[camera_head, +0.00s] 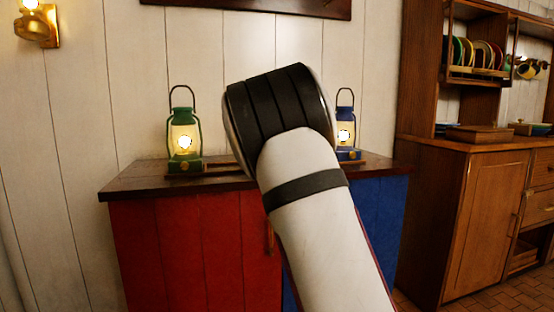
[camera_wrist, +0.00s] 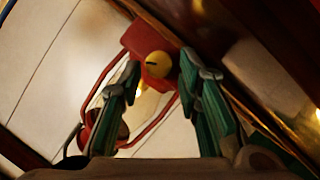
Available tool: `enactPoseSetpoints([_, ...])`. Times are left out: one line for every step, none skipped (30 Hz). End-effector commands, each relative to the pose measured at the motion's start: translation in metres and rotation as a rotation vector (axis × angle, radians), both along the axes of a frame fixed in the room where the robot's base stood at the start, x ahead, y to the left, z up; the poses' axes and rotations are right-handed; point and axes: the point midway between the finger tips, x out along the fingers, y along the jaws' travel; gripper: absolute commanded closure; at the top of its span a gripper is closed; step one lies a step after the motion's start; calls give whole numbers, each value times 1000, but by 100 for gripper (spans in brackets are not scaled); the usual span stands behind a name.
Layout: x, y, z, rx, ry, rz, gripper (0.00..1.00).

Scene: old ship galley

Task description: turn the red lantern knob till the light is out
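The red lantern (camera_wrist: 137,39) shows in the wrist view, upside down and tilted in that picture. Its round yellow knob (camera_wrist: 158,64) has a dark slot mark. Part of its glass and a pale, yellowish glow show beside the knob, partly behind a finger; I cannot tell how bright the flame is. My gripper (camera_wrist: 161,65) is open, with one teal-padded finger on each side of the knob and a small gap showing on both sides. In the head view my arm hides the red lantern and my gripper.
A lit green lantern (camera_head: 184,137) stands left on the dark cabinet top (camera_head: 140,180), and a lit blue lantern (camera_head: 346,128) stands right. My arm passes between them. A wooden hutch (camera_head: 462,215) with plates is at the right. A lit wall lamp (camera_head: 37,25) hangs at upper left.

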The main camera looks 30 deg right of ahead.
Motion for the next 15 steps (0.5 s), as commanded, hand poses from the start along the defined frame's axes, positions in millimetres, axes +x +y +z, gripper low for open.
enactPoseSetpoints([-5,4,3,1,-2,2,69])
enactPoseSetpoints([-8,7,4,2,-2,2,69])
enactPoseSetpoints([-13,9,6,3,-2,1,69])
enactPoseSetpoints([-17,12,7,4,-3,2,69])
enactPoseSetpoints([-21,14,8,3,-2,2,69])
enactPoseSetpoints([-26,18,10,1,-1,2,69])
enactPoseSetpoints([-29,20,12,2,-2,3,69])
enactPoseSetpoints([-33,22,13,2,-2,3,69])
enactPoseSetpoints([-38,25,14,3,-3,2,69])
enactPoseSetpoints([-42,27,15,3,-2,3,69])
enactPoseSetpoints([-45,29,17,2,-2,3,69])
enactPoseSetpoints([-49,31,18,2,-2,3,69])
enactPoseSetpoints([-52,34,19,2,-3,4,69])
enactPoseSetpoints([-55,35,21,1,-3,3,69])
enactPoseSetpoints([-59,38,22,1,-2,3,69])
